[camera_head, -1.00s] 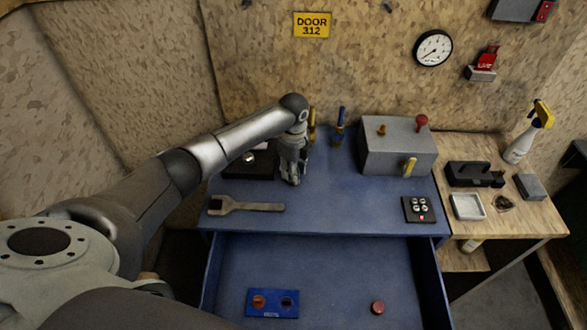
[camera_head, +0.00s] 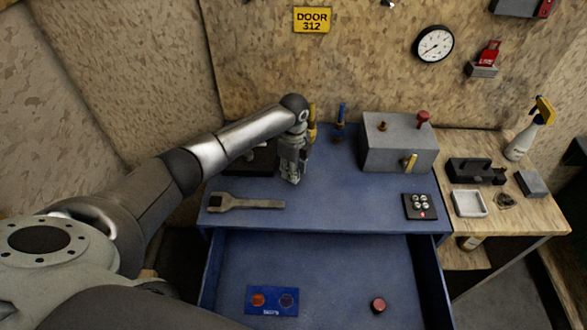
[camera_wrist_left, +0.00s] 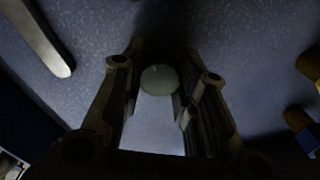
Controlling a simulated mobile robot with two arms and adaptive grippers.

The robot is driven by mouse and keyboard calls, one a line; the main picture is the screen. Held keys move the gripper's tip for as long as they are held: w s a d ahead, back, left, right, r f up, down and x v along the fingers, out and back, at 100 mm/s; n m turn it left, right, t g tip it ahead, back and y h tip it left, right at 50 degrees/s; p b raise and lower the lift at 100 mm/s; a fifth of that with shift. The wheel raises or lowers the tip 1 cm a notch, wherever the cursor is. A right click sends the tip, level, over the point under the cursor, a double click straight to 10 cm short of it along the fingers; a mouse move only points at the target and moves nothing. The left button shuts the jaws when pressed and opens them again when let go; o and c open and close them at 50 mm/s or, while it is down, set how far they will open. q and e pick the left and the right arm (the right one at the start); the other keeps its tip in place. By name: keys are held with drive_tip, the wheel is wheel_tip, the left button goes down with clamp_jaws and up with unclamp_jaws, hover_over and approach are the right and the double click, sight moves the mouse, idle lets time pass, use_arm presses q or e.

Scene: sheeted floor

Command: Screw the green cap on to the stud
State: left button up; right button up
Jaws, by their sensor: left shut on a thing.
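My left gripper (camera_head: 292,178) points down over the blue bench top, right of a black block. In the left wrist view its fingers (camera_wrist_left: 157,92) are shut on a round, dull grey-green piece, which I take to be the green cap (camera_wrist_left: 158,79). The light is dim and the fingers hide its sides. I cannot make out the stud for certain; what lies under the cap is hidden. My right gripper is not in view.
The black block (camera_head: 262,160) stands left of the gripper, a wrench (camera_head: 245,202) in front. A grey box (camera_head: 395,150) with a red knob and a black button pad (camera_head: 420,207) are to the right. An open drawer (camera_head: 340,270) holds a blue plate (camera_head: 272,301) and red disc (camera_head: 378,305).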

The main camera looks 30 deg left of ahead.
use_arm(q)
drive_tip(key=m+b, duration=0.1)
drive_tip(key=m, duration=0.4)
drive_tip(key=shift+w, duration=0.1)
drive_tip(key=m+b, duration=0.1)
drive_tip(key=m, duration=0.3)
drive_tip(key=shift+m, duration=0.4)
drive_tip(key=m+b, duration=0.1)
drive_tip(key=m, duration=0.4)
drive_tip(key=m+b, duration=0.1)
drive_tip(key=m, duration=0.3)
drive_tip(key=shift+r+m, duration=0.1)
drive_tip(key=shift+m, duration=0.2)
drive_tip(key=o, duration=1.1)
drive_tip(key=shift+c, duration=0.6)
